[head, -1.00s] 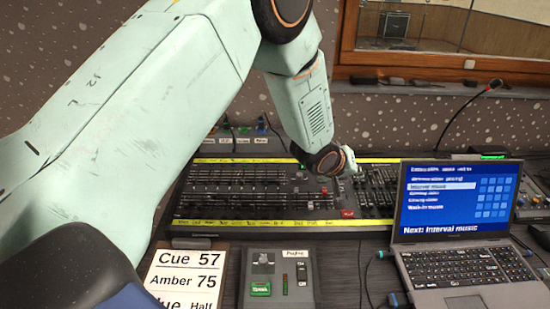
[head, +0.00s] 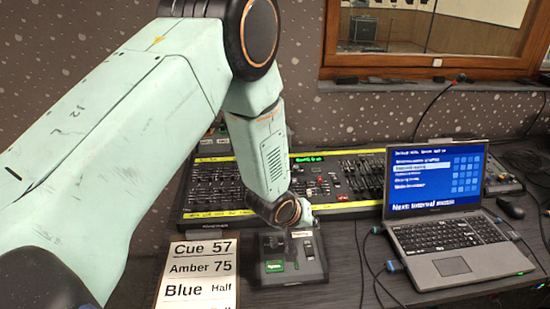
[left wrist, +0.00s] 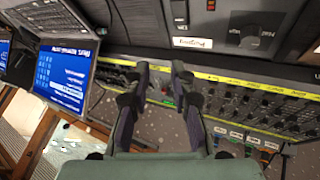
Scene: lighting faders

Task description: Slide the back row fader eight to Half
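The lighting desk (head: 345,208) lies behind the small control box, with rows of black faders between yellow label strips. My left arm crosses in front of it and hides its middle. Back row fader eight cannot be told apart from its neighbours. My left gripper (head: 308,212) is small and partly hidden by its wrist, above the desk's front edge near the small box. In the left wrist view its two fingers (left wrist: 160,70) stand apart with nothing between them, and the desk (left wrist: 240,100) appears upside down beyond them. My right gripper is in neither view.
A small control box (head: 295,265) sits in front of the desk. A cue card (head: 198,275) reads Cue 57, Amber 75, Blue Half. An open laptop (head: 435,215) with cables stands at the right. A window (head: 440,35) is behind.

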